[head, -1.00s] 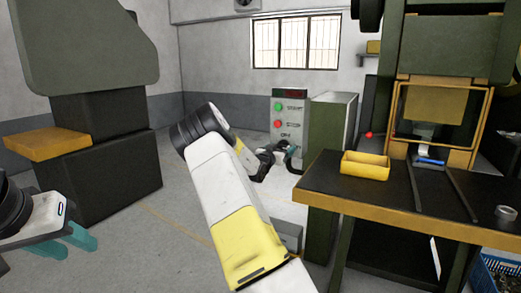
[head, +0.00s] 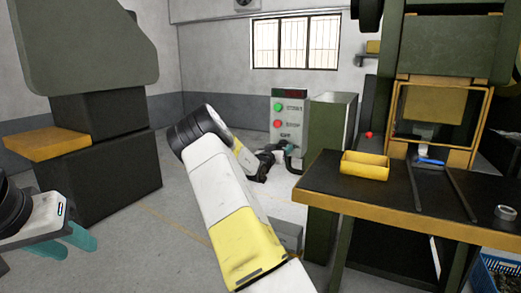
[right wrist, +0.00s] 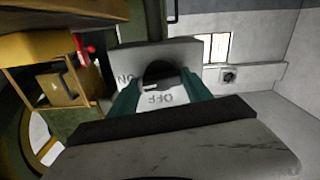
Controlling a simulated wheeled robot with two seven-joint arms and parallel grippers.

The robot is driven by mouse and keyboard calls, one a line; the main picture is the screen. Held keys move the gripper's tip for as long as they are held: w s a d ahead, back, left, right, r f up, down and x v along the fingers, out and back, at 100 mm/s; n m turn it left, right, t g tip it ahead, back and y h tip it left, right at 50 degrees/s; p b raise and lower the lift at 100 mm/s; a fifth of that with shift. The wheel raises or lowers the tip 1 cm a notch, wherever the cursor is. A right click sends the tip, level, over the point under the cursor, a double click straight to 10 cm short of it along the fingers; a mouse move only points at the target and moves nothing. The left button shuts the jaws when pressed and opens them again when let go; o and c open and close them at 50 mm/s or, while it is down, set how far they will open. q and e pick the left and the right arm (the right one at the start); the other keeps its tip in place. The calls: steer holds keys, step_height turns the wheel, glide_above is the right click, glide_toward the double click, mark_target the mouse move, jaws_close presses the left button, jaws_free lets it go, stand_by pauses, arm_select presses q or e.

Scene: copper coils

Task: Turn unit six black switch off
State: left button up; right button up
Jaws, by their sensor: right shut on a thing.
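The grey control unit (head: 290,112) stands behind my right arm in the head view, with a green button above a red one. My right gripper (head: 287,157) is at its lower front, partly hidden by my arm. In the right wrist view, my right gripper's teal fingers (right wrist: 160,80) are on either side of the black switch (right wrist: 160,70) and shut on it. The switch's exact position is hard to tell. My left gripper (head: 66,246) is open and empty at the lower left.
A dark green cabinet (head: 333,135) stands right beside the unit. To the right, a table (head: 400,193) holds a yellow bin (head: 365,165) in front of a press (head: 440,65). A dark machine (head: 98,110) stands at left. The floor between is mostly clear.

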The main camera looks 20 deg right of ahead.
steer(key=shift+w+a+n, duration=0.1)
steer(key=shift+a+n, duration=0.05)
steer(key=shift+n, duration=8.05)
steer(key=o, duration=1.4)
steer(key=shift+c, duration=0.2)
steer(key=v, duration=0.7)
steer(key=shift+s+a, duration=0.2)
steer(key=shift+s, duration=0.1)
